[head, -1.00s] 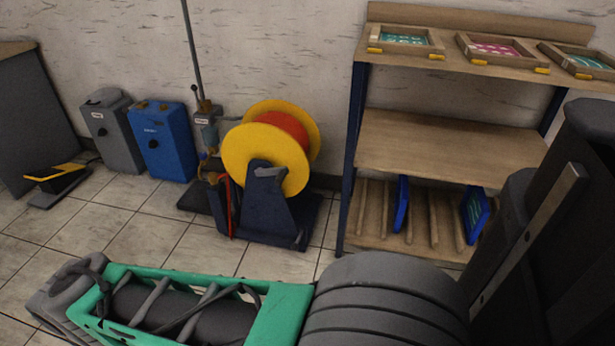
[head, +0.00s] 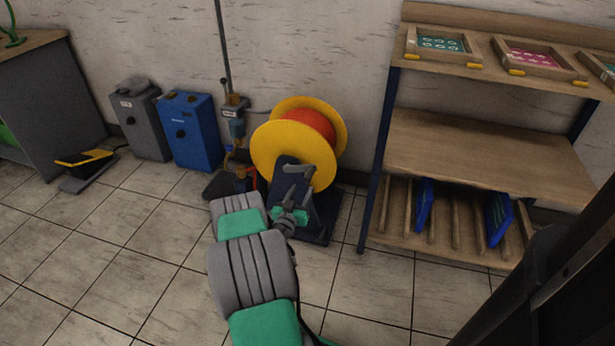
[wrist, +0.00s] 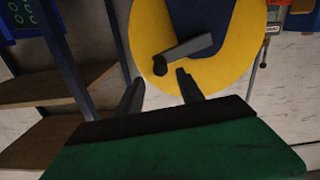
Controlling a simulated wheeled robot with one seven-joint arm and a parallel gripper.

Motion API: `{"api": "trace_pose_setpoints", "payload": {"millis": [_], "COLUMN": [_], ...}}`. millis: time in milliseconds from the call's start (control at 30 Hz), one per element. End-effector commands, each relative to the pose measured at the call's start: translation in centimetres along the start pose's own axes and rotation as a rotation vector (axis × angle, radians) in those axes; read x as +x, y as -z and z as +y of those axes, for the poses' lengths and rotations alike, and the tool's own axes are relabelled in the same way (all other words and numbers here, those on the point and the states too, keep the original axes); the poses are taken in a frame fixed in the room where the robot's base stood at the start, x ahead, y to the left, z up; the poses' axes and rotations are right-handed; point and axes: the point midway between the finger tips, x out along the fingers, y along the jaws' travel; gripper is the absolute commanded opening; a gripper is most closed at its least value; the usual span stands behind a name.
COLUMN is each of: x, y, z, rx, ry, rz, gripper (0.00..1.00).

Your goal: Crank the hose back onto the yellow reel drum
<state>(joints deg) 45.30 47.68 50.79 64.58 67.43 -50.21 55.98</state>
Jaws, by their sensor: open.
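The yellow reel drum (head: 272,150) stands on a dark blue stand (head: 326,212) against the wall, with orange-red hose (head: 309,124) wound between its flanges. In the wrist view the yellow flange (wrist: 148,30) fills the upper middle. A grey crank arm (wrist: 188,48) with a dark knob (wrist: 160,66) sits in front of it. My gripper (wrist: 160,92) is open and empty, its two fingers apart on either side below the knob. In the head view my gripper (head: 298,186) is at the front of the reel and partly covers the crank and stand. Contact with the crank cannot be told.
A blue box (head: 190,132) and a grey box (head: 142,120) stand left of the reel, with a yellow-and-black pedal (head: 86,160) on the floor. A wooden rack (head: 470,150) with frames stands close on the right. The tiled floor in front is clear.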

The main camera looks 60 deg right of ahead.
Motion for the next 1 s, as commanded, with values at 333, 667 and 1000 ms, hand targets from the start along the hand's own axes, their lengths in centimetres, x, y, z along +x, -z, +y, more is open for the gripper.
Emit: {"api": "trace_pose_setpoints", "payload": {"millis": [333, 667, 1000], "x": [5.4, 7.7, 7.7], "y": [-0.2, 0.0, 0.0], "z": [0.2, 0.0, 0.0], "rx": [0.000, -0.003, -0.003], "ry": [0.004, 0.008, 0.008], "rz": [0.016, 0.011, 0.012], "gripper": [0.45, 0.45, 0.26]}}
